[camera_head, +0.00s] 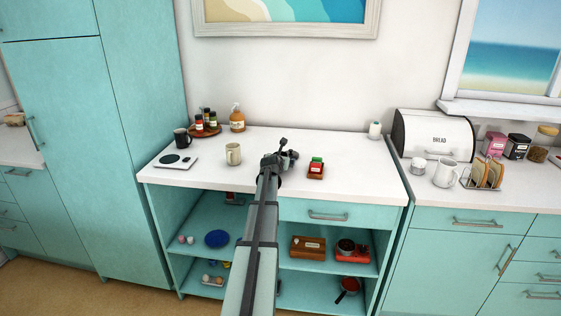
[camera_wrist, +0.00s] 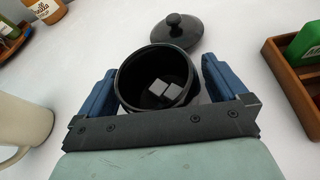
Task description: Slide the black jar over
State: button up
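The black jar (camera_wrist: 158,82) stands upright and uncovered in the wrist view, with pale cubes (camera_wrist: 167,88) inside. Its black lid (camera_wrist: 176,30) lies on the counter just beyond it, slightly right, knob up. My gripper (camera_wrist: 160,92) has its two blue fingers spread on either side of the jar, with a thin gap showing at the right finger. I cannot tell whether the left finger touches the jar. In the head view my gripper (camera_head: 272,160) is over the middle of the white counter, and my arm and gripper hide most of the jar.
A wooden tray with a green-topped item (camera_head: 316,168) is close on the right. A cream mug (camera_head: 233,154) is to the left. Counter (camera_head: 345,155) is clear further right.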

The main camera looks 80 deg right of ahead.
aim_at(295, 171)
jog(key=c, duration=1)
jog(key=shift+s+a, duration=0.45)
jog(key=shift+s, duration=0.6)
jog(key=shift+s+a, duration=0.45)
jog(key=shift+s, duration=0.6)
jog(key=shift+s+a, duration=0.45)
jog(key=shift+s, duration=0.6)
jog(key=o, duration=1)
jog(key=shift+o, duration=0.2)
jog(key=v, duration=1.3)
jog(key=shift+a+r, duration=0.2)
jog(key=shift+a, duration=0.1)
jog(key=shift+w, duration=0.15)
